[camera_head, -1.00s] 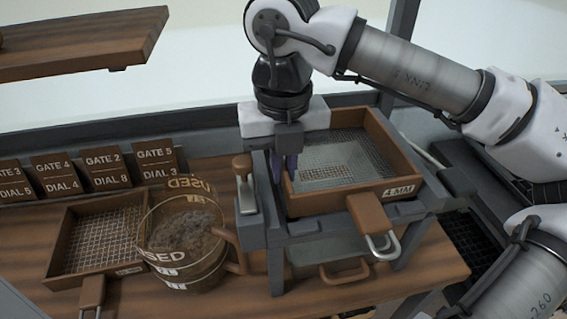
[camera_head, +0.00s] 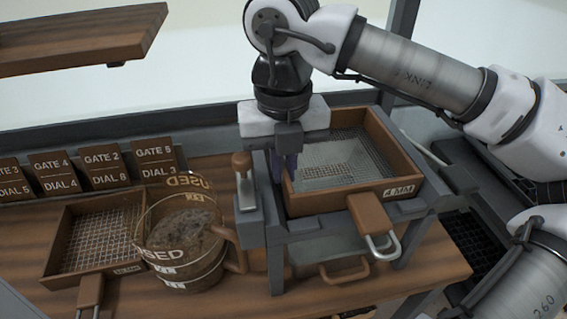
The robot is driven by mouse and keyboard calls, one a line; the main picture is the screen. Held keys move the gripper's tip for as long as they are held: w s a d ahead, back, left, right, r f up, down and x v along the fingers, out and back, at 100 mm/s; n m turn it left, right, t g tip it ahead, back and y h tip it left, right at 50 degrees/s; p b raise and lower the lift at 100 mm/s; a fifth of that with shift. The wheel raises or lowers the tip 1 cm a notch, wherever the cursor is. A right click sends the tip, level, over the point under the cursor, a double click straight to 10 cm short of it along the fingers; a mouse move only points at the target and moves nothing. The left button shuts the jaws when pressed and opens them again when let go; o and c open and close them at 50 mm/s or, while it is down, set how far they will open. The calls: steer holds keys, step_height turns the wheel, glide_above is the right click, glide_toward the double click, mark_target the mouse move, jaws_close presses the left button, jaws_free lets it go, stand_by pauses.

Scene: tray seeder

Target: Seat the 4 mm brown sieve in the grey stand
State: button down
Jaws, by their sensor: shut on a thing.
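The brown sieve labelled 4 MM (camera_head: 403,190) sits level in the top of the grey stand (camera_head: 330,226), its mesh facing up. Its brown handle with a metal loop (camera_head: 372,218) points toward the front. My gripper (camera_head: 286,178) points down at the sieve's left side, its purple fingers shut on the sieve's left wall. The fingertips and the exact contact are partly hidden behind the stand's left post. Whether the sieve rests fully on the stand all round cannot be told.
A second brown sieve (camera_head: 62,240) lies on the wooden bench at left. A bucket marked USED (camera_head: 185,275), holding dark material, stands beside it. Gate and dial cards (camera_head: 103,167) line the back. A small-handled lever (camera_head: 243,185) stands at the stand's left. A shelf (camera_head: 80,45) overhangs upper left.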

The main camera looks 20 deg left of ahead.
steer(key=c, duration=1.5)
jaws_free()
steer(key=shift+d, duration=0.1)
steer(key=shift+r, duration=0.1)
steer(key=shift+r, duration=0.35)
step_height(320, 180, up, 13)
